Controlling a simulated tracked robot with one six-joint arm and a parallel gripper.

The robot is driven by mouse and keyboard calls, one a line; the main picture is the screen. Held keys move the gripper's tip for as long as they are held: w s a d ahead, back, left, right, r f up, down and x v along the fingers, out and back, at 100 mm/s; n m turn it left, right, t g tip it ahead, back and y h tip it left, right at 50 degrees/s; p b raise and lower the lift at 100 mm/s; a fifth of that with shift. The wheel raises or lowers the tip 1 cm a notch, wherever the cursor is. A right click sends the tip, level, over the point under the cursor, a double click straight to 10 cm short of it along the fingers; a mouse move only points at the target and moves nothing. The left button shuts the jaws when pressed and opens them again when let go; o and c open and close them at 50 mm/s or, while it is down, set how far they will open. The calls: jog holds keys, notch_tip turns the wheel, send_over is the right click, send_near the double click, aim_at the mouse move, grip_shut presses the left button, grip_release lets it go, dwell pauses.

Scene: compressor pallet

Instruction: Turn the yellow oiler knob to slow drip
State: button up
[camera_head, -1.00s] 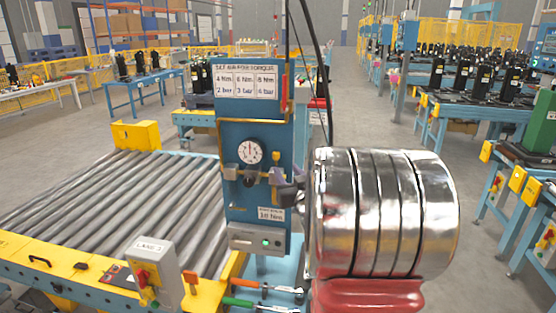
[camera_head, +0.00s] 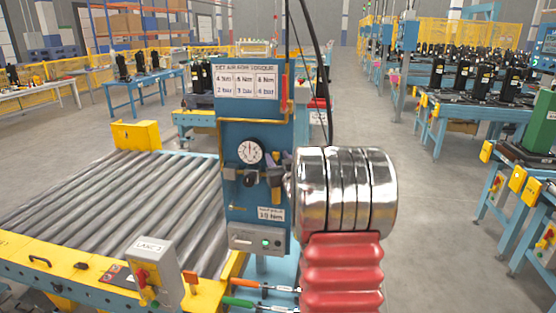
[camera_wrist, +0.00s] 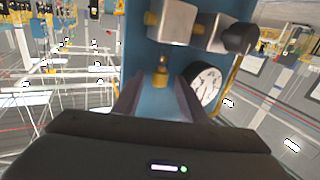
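The yellow oiler knob (camera_wrist: 161,77) shows in the wrist view as a small brass-yellow piece against the blue panel (camera_wrist: 140,52). My gripper (camera_wrist: 159,92) is open, with one dark finger on each side of the knob and gaps between. I cannot tell how deep the knob sits between the fingertips. In the head view my gripper (camera_head: 278,162) is in front of the panel, right of the round gauge (camera_head: 249,151), and hides the knob there.
A grey block with a dark knob (camera_wrist: 236,38) is close to the fingers in the wrist view. Roller conveyor (camera_head: 110,205) lies left of the panel. Orange and green handled tools (camera_head: 250,284) lie below it. Open floor (camera_head: 430,230) is at right.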

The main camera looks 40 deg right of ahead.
jog(key=shift+c, duration=0.3)
grip_shut()
jog(key=shift+w+a+m+g+h, duration=0.15)
jog(key=shift+m+g+h, duration=0.35)
jog(key=shift+h, duration=0.3)
jog(key=shift+w+a+m+g+h, duration=0.1)
jog(key=shift+a+m+g+h, duration=0.05)
jog(key=shift+m+g+h, duration=0.7)
jog(key=shift+w+a+m+g+h, duration=0.15)
jog(key=shift+m+g+h, duration=0.45)
jog(key=shift+h, duration=0.45)
jog(key=shift+w+a+m+g+h, duration=0.1)
jog(key=shift+m+g+h, duration=0.55)
jog(key=shift+g, duration=0.2)
jog(key=shift+w+a+m+g+h, duration=0.1)
jog(key=shift+m+g+h, duration=0.45)
jog(key=shift+m+g, duration=0.2)
jog(key=shift+m+g+h, duration=0.3)
jog(key=shift+m+g, duration=0.05)
jog(key=shift+g, duration=0.2)
jog(key=shift+o, duration=0.3)
grip_release()
